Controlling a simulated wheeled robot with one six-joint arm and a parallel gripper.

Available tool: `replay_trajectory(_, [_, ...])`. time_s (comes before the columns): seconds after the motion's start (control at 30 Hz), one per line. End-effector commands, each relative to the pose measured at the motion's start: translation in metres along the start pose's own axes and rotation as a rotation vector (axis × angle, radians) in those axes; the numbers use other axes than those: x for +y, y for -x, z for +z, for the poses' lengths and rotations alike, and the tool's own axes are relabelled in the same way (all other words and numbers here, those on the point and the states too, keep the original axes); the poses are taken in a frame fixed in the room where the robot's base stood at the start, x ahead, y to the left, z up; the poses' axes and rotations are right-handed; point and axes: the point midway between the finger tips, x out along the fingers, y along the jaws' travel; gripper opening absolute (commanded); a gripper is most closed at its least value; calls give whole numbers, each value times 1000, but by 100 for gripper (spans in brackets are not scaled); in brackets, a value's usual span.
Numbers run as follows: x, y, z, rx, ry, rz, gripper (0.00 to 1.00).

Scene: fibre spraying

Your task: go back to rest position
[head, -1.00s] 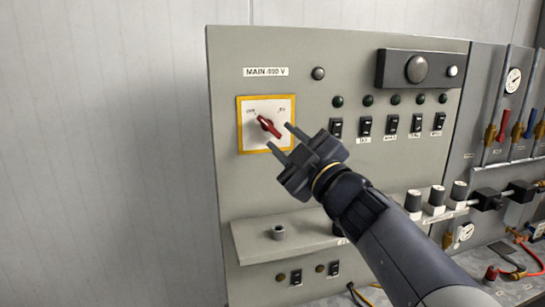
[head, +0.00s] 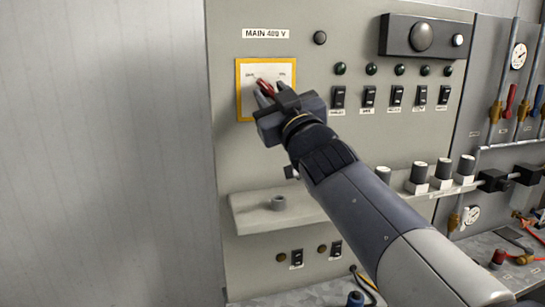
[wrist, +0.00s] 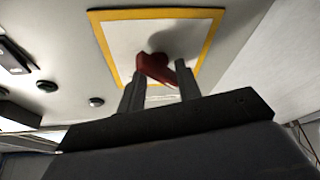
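The red rotary handle (head: 266,87) sits on a white plate with a yellow border (head: 239,105), under the label "MAIN 400 V" on the grey panel. In the wrist view the red handle (wrist: 153,67) lies slantwise on the white plate. My gripper (head: 272,91) is in front of the plate and hides part of the handle. In the wrist view my gripper (wrist: 160,70) has its two fingers apart, with the handle showing in and beyond the gap. I cannot tell whether a finger touches it.
A small shelf (head: 320,205) juts from the panel below my arm. Rocker switches (head: 367,97) and black knobs (head: 443,170) are to the right. Gauges and pipes (head: 500,100) stand farther right. The bare wall (head: 100,150) at left is clear.

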Motion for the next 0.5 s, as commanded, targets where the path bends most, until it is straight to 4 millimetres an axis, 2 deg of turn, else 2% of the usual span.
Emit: replay_trajectory(0.5, [-2, 0, 0, -1, -170, 68, 33])
